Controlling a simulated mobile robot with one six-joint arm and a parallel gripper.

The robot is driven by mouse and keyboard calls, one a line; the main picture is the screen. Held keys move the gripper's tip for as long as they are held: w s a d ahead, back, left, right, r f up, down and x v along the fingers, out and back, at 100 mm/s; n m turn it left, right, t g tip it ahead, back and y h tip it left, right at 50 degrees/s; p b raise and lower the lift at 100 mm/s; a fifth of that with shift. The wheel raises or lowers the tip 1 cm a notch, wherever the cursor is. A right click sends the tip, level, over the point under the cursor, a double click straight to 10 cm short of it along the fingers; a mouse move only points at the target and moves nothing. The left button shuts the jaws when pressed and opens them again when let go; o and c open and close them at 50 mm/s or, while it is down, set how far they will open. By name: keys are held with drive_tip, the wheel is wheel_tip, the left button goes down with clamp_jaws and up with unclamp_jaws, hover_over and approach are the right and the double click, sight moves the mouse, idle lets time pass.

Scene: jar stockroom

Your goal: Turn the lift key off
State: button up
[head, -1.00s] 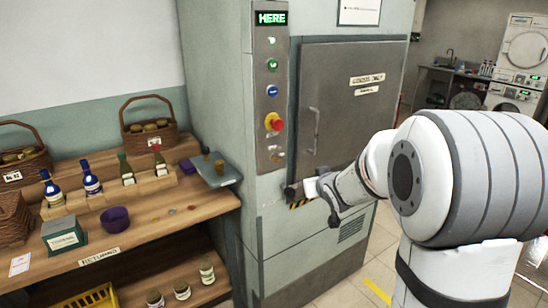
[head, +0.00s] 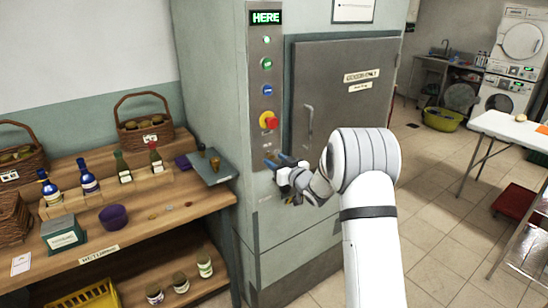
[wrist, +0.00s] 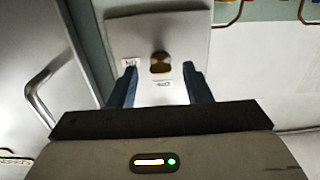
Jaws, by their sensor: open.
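The lift key (wrist: 161,62) is a small brass-coloured key in the lower part of the metal control panel (head: 266,100). In the wrist view a label reading ON sits left of the key, and another label, upside down, sits just below it. My gripper (wrist: 160,82) is open, with its two dark fingers on either side of the key in that view. I cannot tell whether they touch the panel. In the head view my gripper (head: 272,161) is at the panel's lower end and hides the key.
Above on the panel are a red knob on yellow (head: 268,121), several round buttons and a lit HERE sign (head: 267,18). The grey lift door (head: 345,100) with its bar handle (head: 308,118) is to the right. A wooden shelf (head: 140,235) with bottles and baskets stands left.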

drive_tip(key=shift+x, duration=0.75)
drive_tip(key=shift+c, duration=0.6)
clamp_jaws()
